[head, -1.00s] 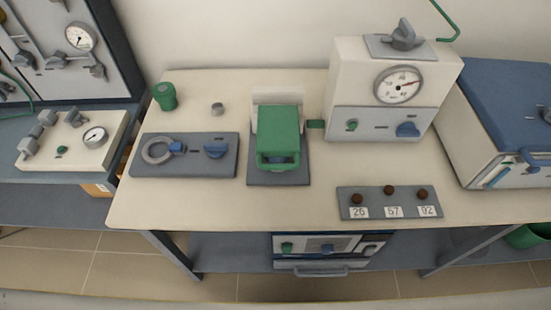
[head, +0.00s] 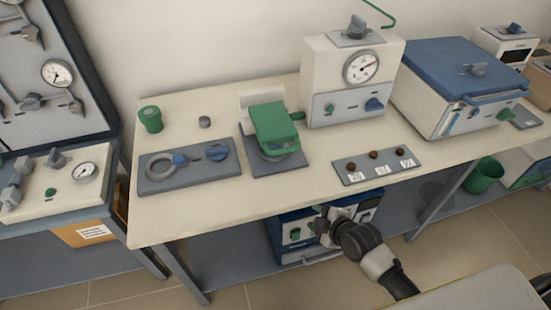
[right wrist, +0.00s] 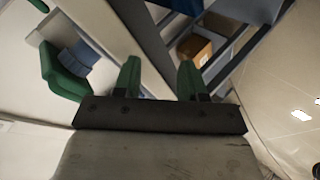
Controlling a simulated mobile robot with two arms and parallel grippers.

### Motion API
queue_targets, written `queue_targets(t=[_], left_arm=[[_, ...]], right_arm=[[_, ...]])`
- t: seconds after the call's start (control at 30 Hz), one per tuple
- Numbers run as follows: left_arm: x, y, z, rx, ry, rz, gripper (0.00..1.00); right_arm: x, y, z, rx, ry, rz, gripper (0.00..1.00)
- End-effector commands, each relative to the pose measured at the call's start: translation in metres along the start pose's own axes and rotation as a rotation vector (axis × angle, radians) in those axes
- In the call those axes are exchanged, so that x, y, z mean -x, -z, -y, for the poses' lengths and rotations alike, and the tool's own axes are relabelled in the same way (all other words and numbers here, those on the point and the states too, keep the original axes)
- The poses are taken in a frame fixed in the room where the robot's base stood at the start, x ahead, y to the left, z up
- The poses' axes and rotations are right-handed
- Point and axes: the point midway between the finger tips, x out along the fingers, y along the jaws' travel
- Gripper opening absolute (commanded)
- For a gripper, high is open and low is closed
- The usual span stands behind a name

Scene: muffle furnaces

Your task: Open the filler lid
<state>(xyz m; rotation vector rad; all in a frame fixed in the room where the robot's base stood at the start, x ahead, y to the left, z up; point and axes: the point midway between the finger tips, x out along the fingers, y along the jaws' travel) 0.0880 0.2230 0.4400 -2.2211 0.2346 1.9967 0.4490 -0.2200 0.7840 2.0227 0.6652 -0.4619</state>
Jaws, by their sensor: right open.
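A green lid-like cover (head: 275,124) with a loop at its front sits on a pale body over a grey base plate (head: 279,164), mid-table in the head view. It looks lowered. Which part is the filler lid is not marked. My right gripper (head: 324,226) is open and empty, in front of the table and apart from the cover. Its green-padded fingers (right wrist: 159,78) show in the right wrist view with nothing between them. A green and blue-grey part (right wrist: 65,75) is left of them; I cannot tell for sure what it is. My left gripper is not in view.
A grey panel (head: 190,182) with a ring and blue knob lies left of the cover. A white gauge box (head: 328,82) stands behind right. A panel with several brown knobs (head: 347,177) lies front right. A blue-lidded box (head: 440,58) stands farther right. Bare tabletop (head: 225,200) lies in front.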

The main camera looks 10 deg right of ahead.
Motion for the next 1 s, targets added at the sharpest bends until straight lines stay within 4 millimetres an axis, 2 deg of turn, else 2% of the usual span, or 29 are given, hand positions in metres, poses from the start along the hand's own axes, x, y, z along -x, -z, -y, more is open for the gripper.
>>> queue_targets(t=[0.07, 0.23, 0.4, 0.5, 0.6, 0.77, 1.0], left_arm=[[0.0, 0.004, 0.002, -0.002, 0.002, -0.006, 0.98], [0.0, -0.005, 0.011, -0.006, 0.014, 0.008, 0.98], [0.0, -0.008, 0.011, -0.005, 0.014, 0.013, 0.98], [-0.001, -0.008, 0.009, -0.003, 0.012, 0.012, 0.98], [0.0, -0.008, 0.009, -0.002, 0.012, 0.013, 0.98], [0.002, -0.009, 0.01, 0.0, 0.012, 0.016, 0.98], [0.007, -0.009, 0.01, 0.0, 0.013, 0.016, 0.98]], right_arm=[[0.009, 0.019, -0.018, 0.064, -0.025, -0.044, 0.41], [0.016, 0.041, -0.058, 0.258, -0.132, -0.129, 0.41], [0.029, 0.066, -0.099, 0.462, -0.263, -0.202, 0.41], [0.036, 0.077, -0.116, 0.553, -0.324, -0.227, 0.41], [0.038, 0.083, -0.124, 0.596, -0.356, -0.237, 0.41], [0.025, 0.09, -0.13, 0.601, -0.363, -0.239, 0.41], [-0.018, 0.105, -0.142, 0.599, -0.361, -0.239, 0.41]])
